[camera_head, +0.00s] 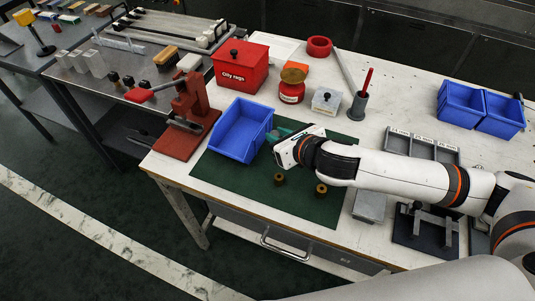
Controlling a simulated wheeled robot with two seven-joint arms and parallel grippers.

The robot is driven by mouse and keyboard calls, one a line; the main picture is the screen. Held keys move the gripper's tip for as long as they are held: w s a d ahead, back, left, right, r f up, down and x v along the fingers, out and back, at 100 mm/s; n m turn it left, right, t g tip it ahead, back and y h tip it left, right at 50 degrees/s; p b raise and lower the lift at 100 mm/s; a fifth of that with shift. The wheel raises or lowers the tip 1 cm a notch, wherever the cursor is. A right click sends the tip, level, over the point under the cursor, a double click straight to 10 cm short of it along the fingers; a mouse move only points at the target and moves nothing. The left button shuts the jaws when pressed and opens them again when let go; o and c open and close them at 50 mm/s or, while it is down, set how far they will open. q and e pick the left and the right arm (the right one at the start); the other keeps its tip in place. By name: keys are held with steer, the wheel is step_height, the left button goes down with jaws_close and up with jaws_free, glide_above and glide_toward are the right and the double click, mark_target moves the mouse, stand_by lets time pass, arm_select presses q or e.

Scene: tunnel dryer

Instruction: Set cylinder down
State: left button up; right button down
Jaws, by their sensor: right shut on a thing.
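My right gripper (278,135) reaches in from the right, at the right side of the blue open bin (237,150). It is shut on the cylinder, which is mostly hidden by the gripper and the bin's side. Two small brass-coloured cylinders, one left (279,179) and one right (321,190), stand apart on the green mat (240,182) in front of the gripper. My left gripper is not in view.
A red rag box (240,68), a red can (292,86) and a grey box (326,101) stand behind. A red press (189,115) stands left of the bin. Blue bins (480,108) and a grey divided tray (422,148) are right. The mat's front is mostly clear.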

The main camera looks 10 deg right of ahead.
step_height(320, 180, down, 4)
steer(key=shift+s+d+r, duration=0.1)
steer(key=shift+s+r, duration=0.05)
steer(key=shift+r, duration=0.1)
steer(key=shift+f+b, duration=0.6)
steer(key=shift+f, duration=1.65)
steer(key=shift+f, duration=0.1)
steer(key=c, duration=1.2)
jaws_free()
steer(key=shift+f, duration=0.1)
